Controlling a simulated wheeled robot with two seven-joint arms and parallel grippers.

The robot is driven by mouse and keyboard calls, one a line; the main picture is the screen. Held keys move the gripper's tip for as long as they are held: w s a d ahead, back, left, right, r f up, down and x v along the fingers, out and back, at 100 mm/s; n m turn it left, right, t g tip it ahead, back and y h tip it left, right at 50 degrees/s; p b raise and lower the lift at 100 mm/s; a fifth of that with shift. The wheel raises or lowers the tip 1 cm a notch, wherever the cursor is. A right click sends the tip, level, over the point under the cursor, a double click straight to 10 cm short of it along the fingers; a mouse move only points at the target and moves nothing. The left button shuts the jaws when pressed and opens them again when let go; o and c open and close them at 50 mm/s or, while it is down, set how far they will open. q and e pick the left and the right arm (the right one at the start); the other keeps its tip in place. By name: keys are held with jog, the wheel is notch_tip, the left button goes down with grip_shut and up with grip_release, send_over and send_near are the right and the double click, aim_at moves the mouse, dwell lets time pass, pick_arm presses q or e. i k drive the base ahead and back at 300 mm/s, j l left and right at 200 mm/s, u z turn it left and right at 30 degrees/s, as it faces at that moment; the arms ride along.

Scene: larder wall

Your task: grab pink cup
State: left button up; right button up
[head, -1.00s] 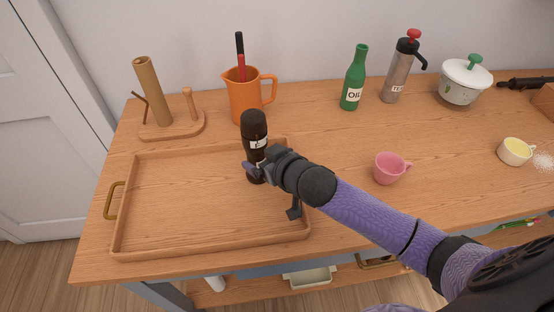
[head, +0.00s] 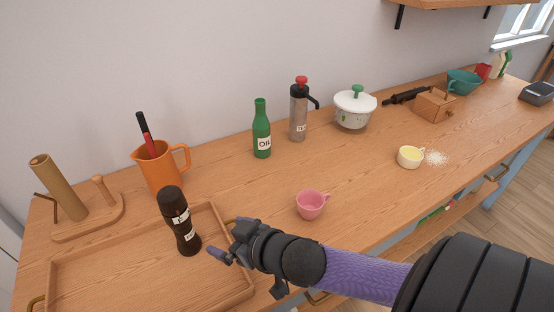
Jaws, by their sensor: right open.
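My right gripper (head: 228,243) is open and empty over the tray's right edge, left of and nearer than the cup. A black bottle (head: 179,222) with white labels stands in the wooden tray (head: 233,297), just left of the gripper's fingers and apart from them. My left gripper is not in view.
An orange jug (head: 161,170), green oil bottle (head: 262,132), grey dispenser (head: 298,112) and white lidded pot (head: 353,110) stand along the back. The counter around the pink cup is clear.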

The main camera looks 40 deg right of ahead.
aim_at(310, 203)
jog(key=z, duration=1.7)
jog(key=i+l+u, duration=0.1)
jog(key=l+u, duration=0.6)
jog(key=u, duration=0.2)
jog(key=l+u, duration=0.75)
jog(key=u, duration=0.2)
jog(key=k+l+u, duration=0.15)
jog(key=l+u, duration=0.3)
jog(key=j, duration=0.1)
